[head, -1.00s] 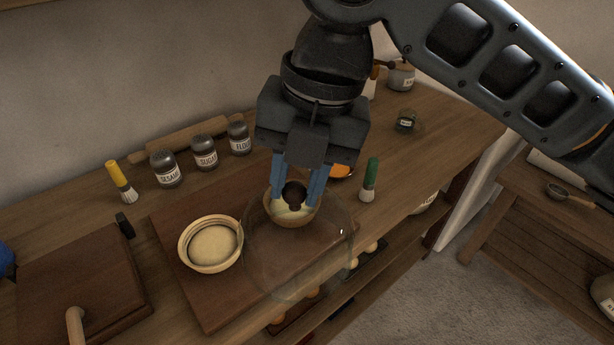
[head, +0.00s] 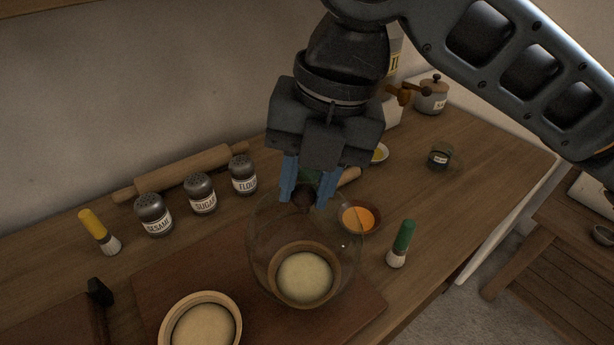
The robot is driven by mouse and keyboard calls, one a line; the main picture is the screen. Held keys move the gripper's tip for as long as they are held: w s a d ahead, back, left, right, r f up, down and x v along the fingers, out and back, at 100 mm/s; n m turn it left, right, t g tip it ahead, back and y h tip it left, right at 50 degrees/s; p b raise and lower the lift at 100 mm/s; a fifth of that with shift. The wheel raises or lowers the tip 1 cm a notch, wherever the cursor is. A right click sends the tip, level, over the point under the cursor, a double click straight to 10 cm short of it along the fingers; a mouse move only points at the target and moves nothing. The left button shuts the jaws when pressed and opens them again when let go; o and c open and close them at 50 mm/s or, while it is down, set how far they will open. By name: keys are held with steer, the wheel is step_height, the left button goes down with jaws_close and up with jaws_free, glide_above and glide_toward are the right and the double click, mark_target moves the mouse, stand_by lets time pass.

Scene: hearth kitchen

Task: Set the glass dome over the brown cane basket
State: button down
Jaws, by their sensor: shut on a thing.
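My gripper (head: 306,192) is shut on the dark knob of the glass dome (head: 262,235), which hangs upright below the fingers. The brown cane basket (head: 334,272), round with pale contents, stands on the dark board and shows through the lower part of the clear dome. The dome's faint rim lies around the basket's outline in this view. I cannot tell whether the rim touches the board or is still above it. A second, lighter cane basket (head: 238,318) stands at the lower left, outside the dome and cut by the picture's bottom edge.
The dark board (head: 180,278) lies under both baskets. A bowl with orange contents (head: 358,218) and a green-handled brush (head: 401,243) stand close right of the dome. Sesame, sugar and flour jars (head: 200,193), a rolling pin (head: 185,170) and a yellow-handled brush (head: 99,232) are behind and left.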

steer(key=shift+f+b, duration=2.9)
steer(key=shift+f, duration=1.45)
steer(key=c, duration=0.8)
jaws_free()
steer(key=shift+o, duration=0.2)
